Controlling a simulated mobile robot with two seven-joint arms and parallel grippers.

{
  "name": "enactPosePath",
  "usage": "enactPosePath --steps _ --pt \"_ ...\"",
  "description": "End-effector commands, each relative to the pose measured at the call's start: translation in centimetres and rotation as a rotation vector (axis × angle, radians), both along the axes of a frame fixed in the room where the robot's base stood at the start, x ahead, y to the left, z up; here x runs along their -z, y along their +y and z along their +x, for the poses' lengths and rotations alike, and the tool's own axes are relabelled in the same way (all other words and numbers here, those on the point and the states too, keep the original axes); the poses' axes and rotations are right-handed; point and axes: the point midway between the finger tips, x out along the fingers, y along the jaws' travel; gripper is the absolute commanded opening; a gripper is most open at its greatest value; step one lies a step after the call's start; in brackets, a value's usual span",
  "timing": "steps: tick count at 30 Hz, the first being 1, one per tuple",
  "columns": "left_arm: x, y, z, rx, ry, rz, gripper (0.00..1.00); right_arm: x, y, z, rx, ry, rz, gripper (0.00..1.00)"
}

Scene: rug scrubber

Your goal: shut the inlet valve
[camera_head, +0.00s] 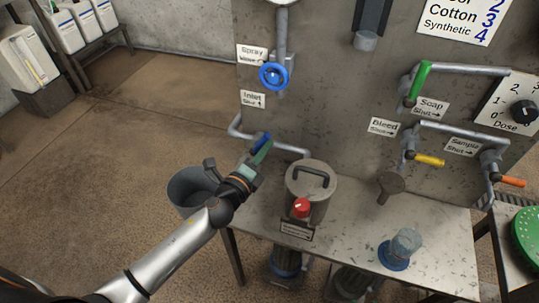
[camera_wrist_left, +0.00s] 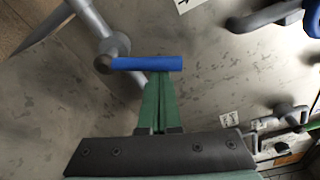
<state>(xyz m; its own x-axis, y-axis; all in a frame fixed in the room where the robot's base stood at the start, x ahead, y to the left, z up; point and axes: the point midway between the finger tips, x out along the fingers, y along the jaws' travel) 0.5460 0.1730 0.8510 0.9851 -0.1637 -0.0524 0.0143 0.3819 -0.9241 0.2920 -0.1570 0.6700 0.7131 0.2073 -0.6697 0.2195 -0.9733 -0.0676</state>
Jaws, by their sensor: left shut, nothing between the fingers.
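The inlet valve's blue lever (camera_head: 260,139) is on the pipe below the Inlet sign (camera_head: 252,99). It is partly covered by my left gripper (camera_head: 262,152) in the head view. In the left wrist view the blue lever (camera_wrist_left: 147,64) lies crosswise just beyond the fingertips, with its pivot at the left end on the grey pipe. My left gripper's green fingers (camera_wrist_left: 160,78) are pressed together, empty, at the right part of the lever. I cannot tell whether they touch it. My right gripper is not in view.
A blue round spray valve (camera_head: 273,76) is above. A lidded pot (camera_head: 311,185) with a red knob stands on the metal table (camera_head: 345,230) to the right. A grey bucket (camera_head: 190,190) is beside my left forearm. Green, yellow and orange levers are further right.

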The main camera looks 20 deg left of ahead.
Motion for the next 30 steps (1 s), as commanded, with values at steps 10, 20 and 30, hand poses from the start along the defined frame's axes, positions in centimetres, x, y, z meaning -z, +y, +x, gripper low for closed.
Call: enactPosePath --steps 10,20,30 --pt "-0.9 1.6 0.1 -0.004 0.009 -0.27 0.0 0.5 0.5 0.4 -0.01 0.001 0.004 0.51" --pt "-1.2 2.4 0.1 -0.004 0.014 -0.397 0.0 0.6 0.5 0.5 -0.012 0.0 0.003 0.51" --pt "-1.3 2.5 0.1 -0.003 0.016 -0.424 0.0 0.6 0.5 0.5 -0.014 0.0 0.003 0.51"
